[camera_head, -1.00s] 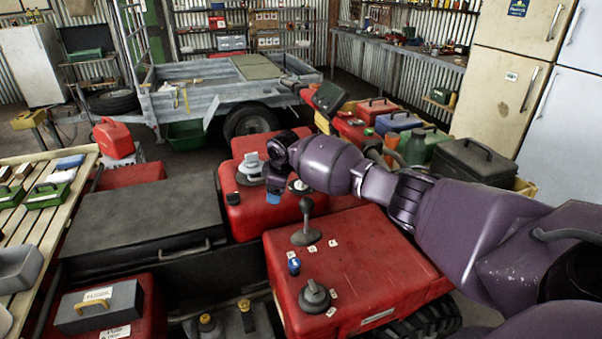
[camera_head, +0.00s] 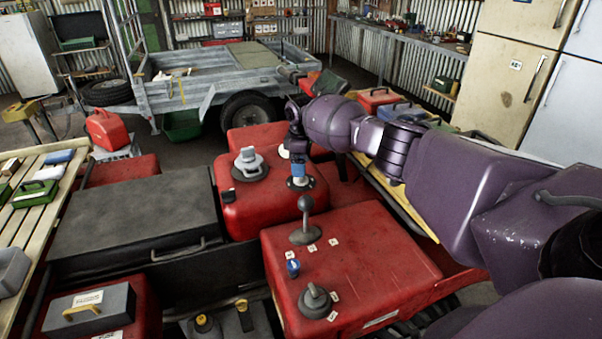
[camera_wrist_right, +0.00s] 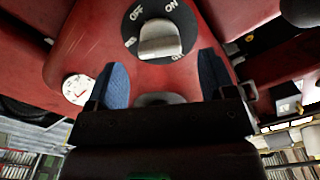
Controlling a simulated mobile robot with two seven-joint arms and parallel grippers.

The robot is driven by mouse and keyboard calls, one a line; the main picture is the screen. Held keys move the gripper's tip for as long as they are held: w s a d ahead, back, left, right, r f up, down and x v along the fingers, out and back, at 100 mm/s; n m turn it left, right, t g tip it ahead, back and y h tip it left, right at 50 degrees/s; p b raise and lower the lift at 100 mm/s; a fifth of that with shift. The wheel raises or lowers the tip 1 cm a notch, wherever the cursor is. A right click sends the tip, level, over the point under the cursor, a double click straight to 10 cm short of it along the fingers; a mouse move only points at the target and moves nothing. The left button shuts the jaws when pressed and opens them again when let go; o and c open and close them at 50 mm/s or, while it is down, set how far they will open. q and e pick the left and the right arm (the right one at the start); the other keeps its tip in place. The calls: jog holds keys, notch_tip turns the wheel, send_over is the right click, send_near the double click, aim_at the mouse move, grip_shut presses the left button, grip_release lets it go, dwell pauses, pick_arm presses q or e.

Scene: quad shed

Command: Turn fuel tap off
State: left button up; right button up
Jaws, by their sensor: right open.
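In the head view the dial (camera_head: 301,185) appears on the red tank (camera_head: 262,212), below my right gripper (camera_head: 298,168). My right gripper also shows in the wrist view (camera_wrist_right: 163,82); its two blue fingertips are apart, with nothing held. The knob stands beyond the fingertips, roughly centred between them; contact is not visible. My left gripper is not in view.
A grey cap (camera_head: 249,163) stands on the same tank, left of my gripper. A nearer red box (camera_head: 355,265) carries an upright lever (camera_head: 305,220), a blue knob (camera_head: 293,267) and a grey rotary knob (camera_head: 314,298). A black box (camera_head: 125,215) lies left.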

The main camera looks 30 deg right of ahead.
notch_tip(320, 180, down, 2)
jog(key=shift+f, duration=0.8)
jog(key=shift+c, duration=0.2)
jog(key=c, duration=0.9)
